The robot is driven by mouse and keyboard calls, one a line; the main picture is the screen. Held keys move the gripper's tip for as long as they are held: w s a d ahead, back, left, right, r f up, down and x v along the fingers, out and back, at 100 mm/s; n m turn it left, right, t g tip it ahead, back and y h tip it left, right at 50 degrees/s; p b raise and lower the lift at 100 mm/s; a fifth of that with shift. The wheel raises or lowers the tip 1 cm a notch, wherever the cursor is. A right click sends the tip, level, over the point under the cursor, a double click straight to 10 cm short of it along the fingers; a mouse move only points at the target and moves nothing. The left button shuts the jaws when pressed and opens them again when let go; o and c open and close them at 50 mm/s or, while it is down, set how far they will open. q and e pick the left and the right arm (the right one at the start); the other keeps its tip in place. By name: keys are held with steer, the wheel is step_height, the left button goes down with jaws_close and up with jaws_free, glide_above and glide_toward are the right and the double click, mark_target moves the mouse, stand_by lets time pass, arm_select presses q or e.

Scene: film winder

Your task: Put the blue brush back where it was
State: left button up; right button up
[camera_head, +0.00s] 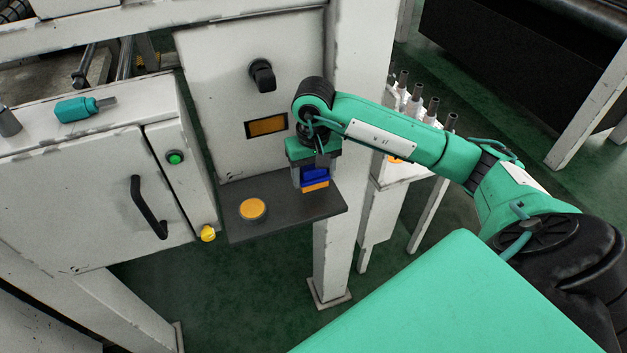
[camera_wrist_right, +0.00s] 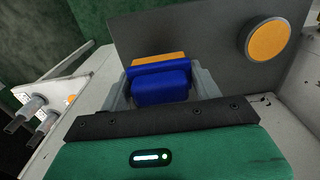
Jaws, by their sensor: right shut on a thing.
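The blue brush (camera_head: 314,174) has a blue body and an orange lower part. It is between the fingers of my right gripper (camera_head: 314,184), over the right part of a dark shelf (camera_head: 290,213). In the right wrist view the blue body (camera_wrist_right: 160,88) sits between the two grey fingers of the gripper (camera_wrist_right: 160,92), with its orange edge (camera_wrist_right: 158,58) beyond. The right gripper is shut on the brush. I cannot tell whether the orange part touches the shelf. My left gripper is not in view.
An orange round button (camera_head: 252,209) stands on the shelf left of the brush. Behind is a white panel with a black knob (camera_head: 262,75) and orange window (camera_head: 266,126). A teal tool (camera_head: 84,107) lies on the left cabinet. A white post (camera_head: 346,230) stands beside the shelf.

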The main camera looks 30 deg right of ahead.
mark_target(314, 183)
step_height(314, 183, down, 3)
steer(key=shift+p, duration=0.55)
steer(key=shift+f, duration=0.35)
steer(key=o, duration=0.9)
steer(key=shift+r, duration=0.15)
